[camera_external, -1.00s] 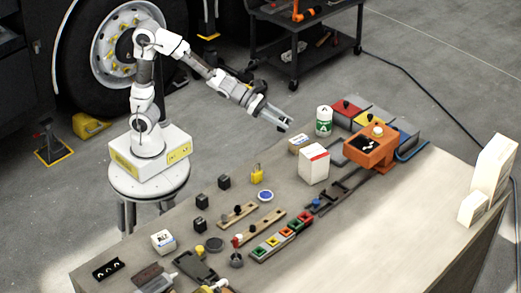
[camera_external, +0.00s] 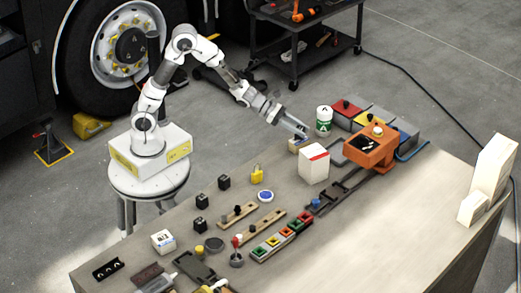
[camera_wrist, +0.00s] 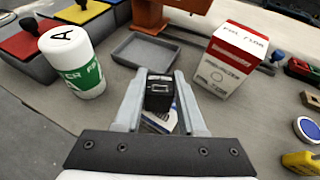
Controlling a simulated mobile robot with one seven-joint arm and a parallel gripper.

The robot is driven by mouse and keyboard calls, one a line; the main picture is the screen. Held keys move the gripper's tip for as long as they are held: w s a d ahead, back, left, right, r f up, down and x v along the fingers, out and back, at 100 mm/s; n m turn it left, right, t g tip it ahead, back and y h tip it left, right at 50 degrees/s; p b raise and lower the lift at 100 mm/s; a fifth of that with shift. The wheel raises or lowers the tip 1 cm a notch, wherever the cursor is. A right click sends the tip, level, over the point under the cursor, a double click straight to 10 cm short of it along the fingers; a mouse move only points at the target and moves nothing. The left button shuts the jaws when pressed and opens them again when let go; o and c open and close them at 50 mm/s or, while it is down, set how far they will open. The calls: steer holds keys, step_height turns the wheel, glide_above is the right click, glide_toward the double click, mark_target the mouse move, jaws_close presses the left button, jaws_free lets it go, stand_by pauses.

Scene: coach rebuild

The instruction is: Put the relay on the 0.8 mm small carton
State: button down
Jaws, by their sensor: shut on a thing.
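My gripper (camera_wrist: 159,88) is shut on a small black relay (camera_wrist: 159,97), held between the fingertips in the wrist view. In the outside view my gripper (camera_external: 301,132) is over the small carton (camera_external: 294,147), at the far edge of the table. In the wrist view the small carton (camera_wrist: 158,121) shows a white and blue face just below the relay, partly hidden by the relay and fingers. I cannot read its label, nor tell whether the relay touches it.
A taller white carton with a red top (camera_external: 313,166) stands close to the right of my gripper. A white and green can (camera_external: 324,121) stands behind. A shallow grey tray (camera_wrist: 192,65) lies just ahead. Several black blocks, including one block (camera_external: 224,182), stand nearer my base.

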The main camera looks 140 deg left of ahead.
steer(key=shift+f, duration=0.3)
steer(key=shift+f, duration=0.15)
steer(key=c, duration=0.5)
jaws_free()
